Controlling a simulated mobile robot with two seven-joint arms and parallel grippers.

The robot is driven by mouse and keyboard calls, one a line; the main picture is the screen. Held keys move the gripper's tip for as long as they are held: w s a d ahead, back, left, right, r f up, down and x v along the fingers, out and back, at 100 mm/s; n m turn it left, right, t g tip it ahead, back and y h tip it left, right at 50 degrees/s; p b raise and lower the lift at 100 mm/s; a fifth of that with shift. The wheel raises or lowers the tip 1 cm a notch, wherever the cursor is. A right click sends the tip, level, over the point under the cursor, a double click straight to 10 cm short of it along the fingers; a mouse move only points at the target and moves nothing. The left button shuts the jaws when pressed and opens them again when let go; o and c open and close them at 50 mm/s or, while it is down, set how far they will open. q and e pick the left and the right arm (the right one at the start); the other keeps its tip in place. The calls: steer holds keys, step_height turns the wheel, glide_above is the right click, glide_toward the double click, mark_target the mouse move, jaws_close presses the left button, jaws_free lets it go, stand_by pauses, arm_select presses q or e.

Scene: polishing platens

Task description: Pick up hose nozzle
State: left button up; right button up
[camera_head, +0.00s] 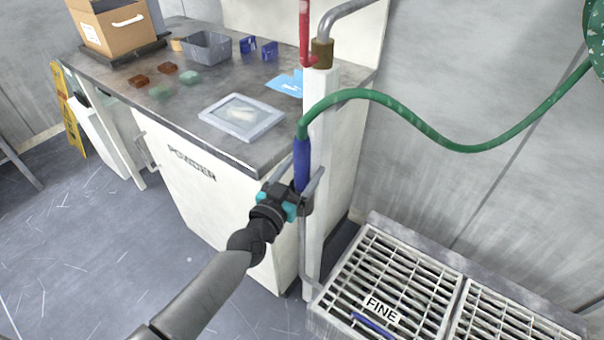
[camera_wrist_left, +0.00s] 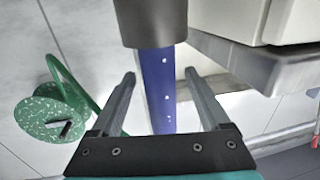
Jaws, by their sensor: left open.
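The hose nozzle (camera_head: 301,165) is a blue tube at the end of a green hose (camera_head: 440,140). It hangs upright in front of a white post (camera_head: 324,130) at the cabinet corner. In the left wrist view the blue nozzle (camera_wrist_left: 157,92) stands between my fingers, with gaps on both sides and a dark grey cylinder at its upper end. My left gripper (camera_head: 306,168) is open, its fingers on either side of the nozzle; it also shows in the wrist view (camera_wrist_left: 160,76). My right gripper is not in view.
The cabinet marked POWDER (camera_head: 210,200) carries a framed pad (camera_head: 242,116), a grey bin (camera_head: 206,48) and a cardboard box (camera_head: 115,25). A grated sink marked FINE (camera_head: 365,265) is at the lower right. A red pipe (camera_head: 304,30) is above.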

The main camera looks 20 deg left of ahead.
arm_select(q)
steer(key=shift+w, duration=0.1)
jaws_close()
stand_by(0.7)
